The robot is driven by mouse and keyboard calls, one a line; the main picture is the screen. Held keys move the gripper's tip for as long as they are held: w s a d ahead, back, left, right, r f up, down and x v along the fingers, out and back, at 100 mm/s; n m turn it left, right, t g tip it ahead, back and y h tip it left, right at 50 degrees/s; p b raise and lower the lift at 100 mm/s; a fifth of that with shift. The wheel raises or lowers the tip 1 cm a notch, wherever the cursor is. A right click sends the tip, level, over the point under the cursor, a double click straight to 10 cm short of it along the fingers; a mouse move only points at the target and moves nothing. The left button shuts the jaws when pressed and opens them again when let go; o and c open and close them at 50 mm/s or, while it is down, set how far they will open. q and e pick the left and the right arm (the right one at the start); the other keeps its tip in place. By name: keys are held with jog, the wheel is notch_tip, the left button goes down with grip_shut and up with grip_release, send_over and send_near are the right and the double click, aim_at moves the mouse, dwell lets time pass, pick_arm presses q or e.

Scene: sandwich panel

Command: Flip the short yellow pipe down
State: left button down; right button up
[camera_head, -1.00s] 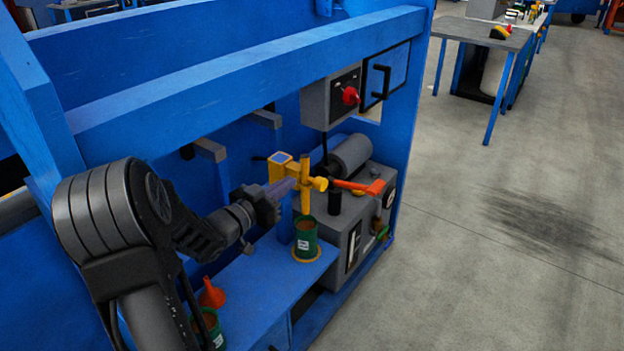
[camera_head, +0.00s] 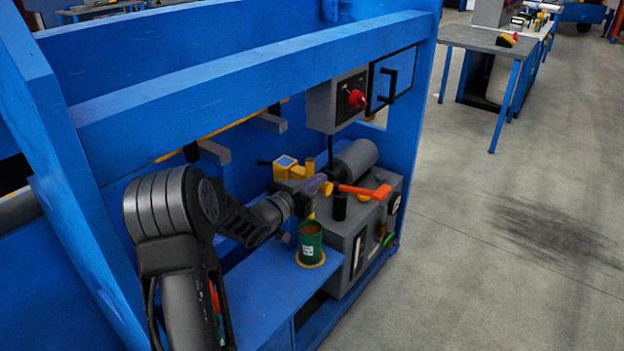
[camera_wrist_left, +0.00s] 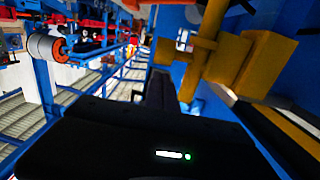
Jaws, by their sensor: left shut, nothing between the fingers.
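The short yellow pipe (camera_head: 309,164) stands upright beside a yellow block fitting (camera_head: 284,169) on the machine. My left gripper (camera_head: 320,184) is shut with nothing held. It lies across the front of the pipe and hides its middle; a bit of yellow shows below the gripper. I cannot tell if they touch. In the left wrist view the yellow pipe (camera_wrist_left: 206,45) is upright just beyond the dark fingers (camera_wrist_left: 175,88), with the yellow block (camera_wrist_left: 264,66) to its right. My right gripper is not in view.
A red-orange handle (camera_head: 365,191) juts out right of the pipe. A green can (camera_head: 310,240) stands below on the blue shelf (camera_head: 275,290). A grey control box (camera_head: 335,105) with a red knob is above. A blue beam (camera_head: 250,75) crosses overhead.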

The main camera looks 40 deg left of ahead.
pick_arm(q)
jog(key=shift+f, duration=0.35)
